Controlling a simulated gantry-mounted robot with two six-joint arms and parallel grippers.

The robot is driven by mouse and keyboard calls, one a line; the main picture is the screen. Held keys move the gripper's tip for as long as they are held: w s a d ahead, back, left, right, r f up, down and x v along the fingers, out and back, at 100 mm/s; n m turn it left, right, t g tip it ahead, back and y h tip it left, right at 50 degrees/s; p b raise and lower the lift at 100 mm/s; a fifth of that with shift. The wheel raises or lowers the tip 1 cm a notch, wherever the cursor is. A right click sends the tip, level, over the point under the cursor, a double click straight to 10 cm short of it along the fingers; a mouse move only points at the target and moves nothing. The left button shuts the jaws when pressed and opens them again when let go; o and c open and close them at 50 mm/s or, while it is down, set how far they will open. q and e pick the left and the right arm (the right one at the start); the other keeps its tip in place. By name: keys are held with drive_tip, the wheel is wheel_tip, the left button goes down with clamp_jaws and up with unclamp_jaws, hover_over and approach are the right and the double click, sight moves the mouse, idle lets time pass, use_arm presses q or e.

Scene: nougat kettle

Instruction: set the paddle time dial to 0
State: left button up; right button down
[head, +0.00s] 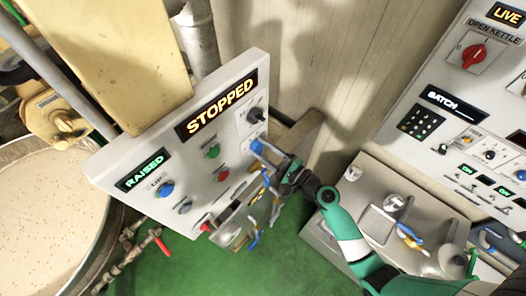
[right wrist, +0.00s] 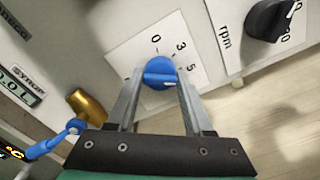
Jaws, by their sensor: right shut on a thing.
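The paddle time dial (right wrist: 160,72) is a small blue knob on a white plate in the right wrist view. Its scale shows 0, 3 and 5 around the top and right. A pale mark crosses the lower part of the knob; I cannot tell which number it points at. My right gripper (right wrist: 160,88) is shut on the knob, one finger on each side. In the head view my right gripper (head: 265,158) is at the right edge of the panel (head: 195,148) under the STOPPED display, and its arm partly covers the dial there. My left gripper is not in view.
A black rpm dial (right wrist: 268,20) sits beside the blue dial. A brass fitting (right wrist: 86,104) with a blue handle is at lower left. The kettle (head: 50,210) is at left, with a red-handled valve (head: 161,243). A batch panel (head: 440,120) is at right.

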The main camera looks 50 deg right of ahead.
drive_tip(key=shift+n+b, duration=5.85)
drive_tip(key=shift+n, duration=4.25)
drive_tip(key=shift+c, duration=1.5)
unclamp_jaws()
